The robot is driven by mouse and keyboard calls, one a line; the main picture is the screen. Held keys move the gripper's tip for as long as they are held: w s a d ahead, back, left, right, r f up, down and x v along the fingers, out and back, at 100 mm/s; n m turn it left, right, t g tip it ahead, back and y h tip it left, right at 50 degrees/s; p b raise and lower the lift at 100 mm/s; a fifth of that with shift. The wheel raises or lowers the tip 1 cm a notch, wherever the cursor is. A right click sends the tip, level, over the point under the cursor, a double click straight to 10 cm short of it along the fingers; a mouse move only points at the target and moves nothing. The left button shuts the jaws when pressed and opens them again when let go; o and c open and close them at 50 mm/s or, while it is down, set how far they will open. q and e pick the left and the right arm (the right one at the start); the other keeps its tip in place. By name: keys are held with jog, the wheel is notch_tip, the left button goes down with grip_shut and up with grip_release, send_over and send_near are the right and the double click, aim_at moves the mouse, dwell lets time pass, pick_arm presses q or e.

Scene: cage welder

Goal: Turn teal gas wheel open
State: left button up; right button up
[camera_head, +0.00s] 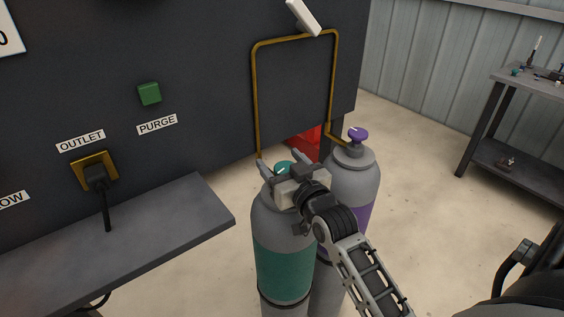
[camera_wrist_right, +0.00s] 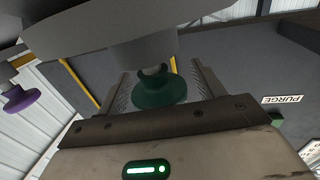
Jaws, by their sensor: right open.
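The teal gas wheel (camera_head: 284,167) sits on top of the grey cylinder with a teal band (camera_head: 283,265), next to the machine. My right gripper (camera_head: 280,158) is at the top of this cylinder, its two fingers apart on either side of the wheel. In the right wrist view, the teal wheel (camera_wrist_right: 158,90) shows between the open fingers, with a visible gap on the right side; contact on the left cannot be told. The gripper body partly hides the wheel in the head view. My left gripper is not in view.
A second cylinder with a purple wheel (camera_head: 358,134) stands close on the right. A brass pipe (camera_head: 295,39) runs on the dark machine behind. A grey shelf (camera_head: 170,232) juts out at left, below the green PURGE button (camera_head: 149,93). A workbench (camera_head: 530,82) stands far right.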

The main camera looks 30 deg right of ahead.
jog(key=c, duration=1)
